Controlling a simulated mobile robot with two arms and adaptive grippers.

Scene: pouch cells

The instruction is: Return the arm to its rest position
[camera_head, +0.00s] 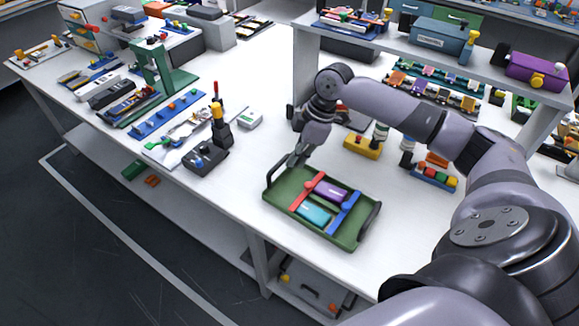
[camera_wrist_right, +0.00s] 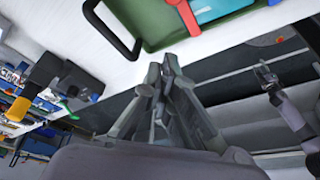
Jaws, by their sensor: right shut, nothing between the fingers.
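My right gripper (camera_head: 296,159) is shut and empty, with its fingertips above the far left edge of the green tray (camera_head: 290,211) in the head view. Its closed fingers (camera_wrist_right: 163,72) also show in the wrist view, pointing towards the tray, with no contact clear. The tray lies on the white table and holds a purple pouch cell (camera_head: 330,191) and a teal pouch cell (camera_head: 313,214). A red strip (camera_head: 307,189) and a blue strip (camera_head: 345,212) lie across it. What seems to be my left gripper (camera_wrist_right: 264,76) shows small at the right of the wrist view; its jaws are unclear.
A yellow block (camera_head: 362,147) and a multicoloured block (camera_head: 434,176) stand behind the tray. A black device with a yellow top (camera_head: 207,155) is left. A raised shelf (camera_head: 430,60) crosses behind the arm. The table's front left of the tray is clear.

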